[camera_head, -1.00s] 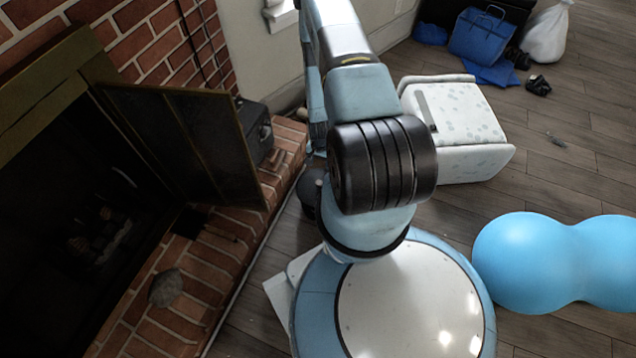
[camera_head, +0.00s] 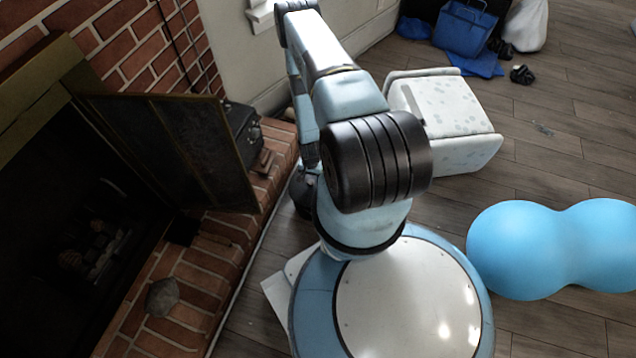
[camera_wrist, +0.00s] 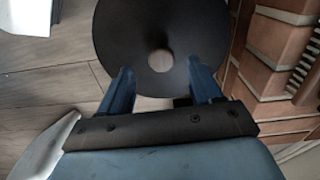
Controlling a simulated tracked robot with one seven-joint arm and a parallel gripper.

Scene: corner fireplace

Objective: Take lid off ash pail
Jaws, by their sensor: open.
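The ash pail's lid (camera_wrist: 125,35) is a dark round disc in the wrist view, seen from above. A small lighter round spot, apparently its knob (camera_wrist: 160,60), is at its middle. My gripper (camera_wrist: 160,72) is open, its two blue fingers apart at the near side of the lid with the knob roughly between the tips. I cannot tell whether the fingers touch anything. In the head view the dark pail (camera_head: 301,196) stands on the floor beside the brick hearth, mostly hidden behind my arm. The pail's body is hidden under the lid in the wrist view.
The brick hearth (camera_head: 205,262) runs along the left, with an open fireplace door (camera_head: 190,150), a black box (camera_head: 243,128) and a grey stone (camera_head: 162,297) on it. A white spotted seat (camera_head: 440,115) stands beyond my arm. A blue peanut ball (camera_head: 550,250) lies right. Wooden floor is clear between them.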

